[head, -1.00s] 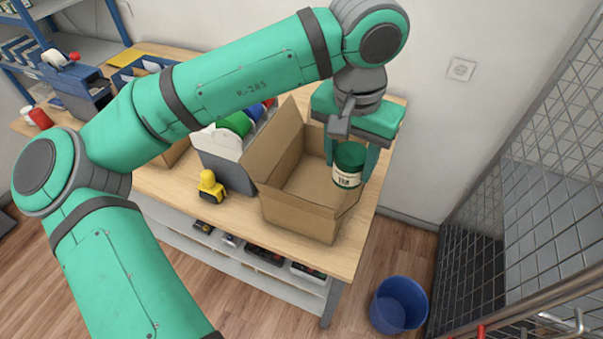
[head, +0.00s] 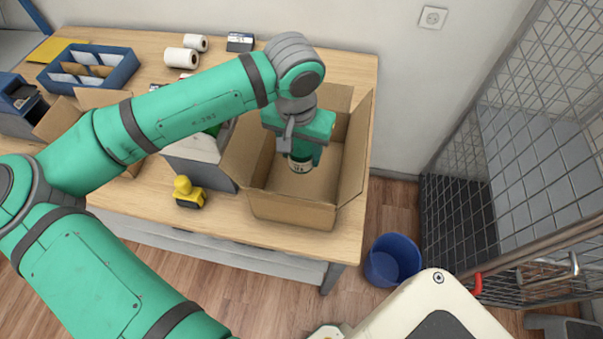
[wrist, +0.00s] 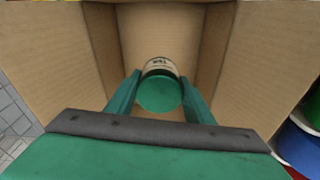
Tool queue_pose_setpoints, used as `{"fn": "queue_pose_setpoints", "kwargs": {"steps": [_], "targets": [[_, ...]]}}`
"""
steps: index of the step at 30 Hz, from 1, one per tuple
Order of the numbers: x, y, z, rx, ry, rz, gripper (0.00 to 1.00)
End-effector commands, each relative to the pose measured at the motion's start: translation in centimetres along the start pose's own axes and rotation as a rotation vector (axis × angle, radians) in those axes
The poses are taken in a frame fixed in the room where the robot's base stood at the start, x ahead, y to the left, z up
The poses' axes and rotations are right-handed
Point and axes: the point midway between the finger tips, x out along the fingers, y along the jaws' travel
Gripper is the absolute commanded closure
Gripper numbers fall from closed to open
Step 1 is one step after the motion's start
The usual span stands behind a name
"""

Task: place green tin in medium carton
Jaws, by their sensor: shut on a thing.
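The green tin (head: 299,165) with a pale label is between the fingers of my gripper (head: 303,155), which is shut on it. In the wrist view the tin's green lid (wrist: 160,95) shows between the two fingertips (wrist: 160,92). The open carton (head: 292,212) stands near the right end of the table with its flaps up. My gripper and the tin are inside the carton's opening. I cannot tell whether the tin touches the carton floor.
A yellow toy-like stamp or tool (head: 187,192) stands left of the carton. A grey-white bin (head: 199,165) sits close on the carton's left side. A blue divided tray (head: 90,68) and white rolls (head: 182,57) lie farther back. A blue bucket (head: 392,261) stands on the floor.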

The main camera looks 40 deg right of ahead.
Motion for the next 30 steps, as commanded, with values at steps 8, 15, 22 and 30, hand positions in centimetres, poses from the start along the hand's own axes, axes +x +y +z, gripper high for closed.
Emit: {"fn": "queue_pose_setpoints", "kwargs": {"steps": [8,15,22,30], "targets": [[4.5,0.1,0.6,0.002,-0.001,0.002,0.82],[6.6,0.3,0.7,0.006,-0.001,0.002,0.82],[9.6,0.4,1.1,0.007,-0.001,0.003,0.82],[10.1,0.2,1.2,0.005,0.000,0.002,0.82]]}}
